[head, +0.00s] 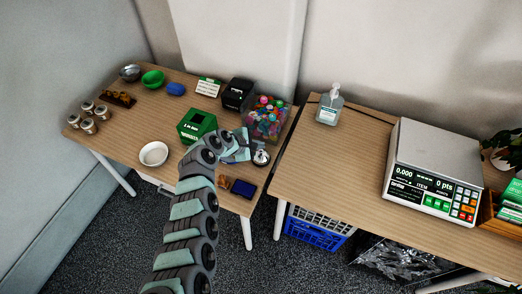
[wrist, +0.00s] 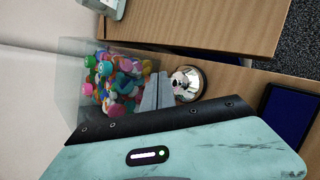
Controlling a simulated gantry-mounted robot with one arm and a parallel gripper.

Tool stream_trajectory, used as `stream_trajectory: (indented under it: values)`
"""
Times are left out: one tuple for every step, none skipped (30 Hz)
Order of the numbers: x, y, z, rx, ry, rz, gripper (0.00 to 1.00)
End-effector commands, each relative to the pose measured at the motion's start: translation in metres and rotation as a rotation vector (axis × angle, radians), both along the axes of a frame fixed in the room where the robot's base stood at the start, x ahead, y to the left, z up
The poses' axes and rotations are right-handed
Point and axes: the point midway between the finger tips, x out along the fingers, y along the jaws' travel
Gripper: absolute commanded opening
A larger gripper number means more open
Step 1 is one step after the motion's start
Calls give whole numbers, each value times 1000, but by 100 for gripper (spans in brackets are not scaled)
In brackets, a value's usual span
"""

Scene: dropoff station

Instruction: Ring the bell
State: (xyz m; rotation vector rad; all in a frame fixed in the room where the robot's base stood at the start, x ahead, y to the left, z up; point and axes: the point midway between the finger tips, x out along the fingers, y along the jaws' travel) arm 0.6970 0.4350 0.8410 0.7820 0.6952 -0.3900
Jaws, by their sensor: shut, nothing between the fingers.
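A small silver bell (head: 261,157) with a dark base stands near the right end of the left table. In the wrist view the bell (wrist: 187,83) shows just beyond my fingertips, to their right. My gripper (head: 246,148) is shut and empty, close to the bell on its left side in the head view. My fingers (wrist: 157,92) also show in the wrist view, beside the bell. I cannot tell whether they touch it.
A clear box of colourful caps (head: 267,117) stands behind the bell. A dark blue flat device (head: 243,188) lies in front of it. A green box (head: 196,125) stands to the left, and a white bowl (head: 153,154) farther left. A gap separates the right table (head: 310,170).

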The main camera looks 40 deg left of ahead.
Motion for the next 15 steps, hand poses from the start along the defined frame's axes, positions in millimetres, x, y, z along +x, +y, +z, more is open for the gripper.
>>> stream_trajectory:
  values:
    - [0, 0, 0, 0, 0, 0, 0]
    - [0, 0, 0, 0, 0, 0, 0]
    - [0, 0, -1, 0, 0, 0, 0]
    - [0, 0, -2, 0, 0, 0, 0]
    - [0, -1, -3, 0, 1, -1, 0]
    - [1, -1, -4, 0, 0, -2, 0]
    - [1, -1, -6, 0, 0, -2, 0]
    - [1, -1, -7, 0, 0, -2, 0]
    - [0, 0, -8, 0, 1, -1, 0]
    - [0, 0, -9, 0, 0, 0, 0]
    - [0, 0, -9, 1, 1, 1, 0]
    - [0, 0, -9, 1, 1, 1, 0]
    - [0, 0, -9, 1, 1, 1, 0]
    - [0, 0, -9, 1, 1, 1, 0]
    - [0, 0, -9, 0, 0, 0, 0]
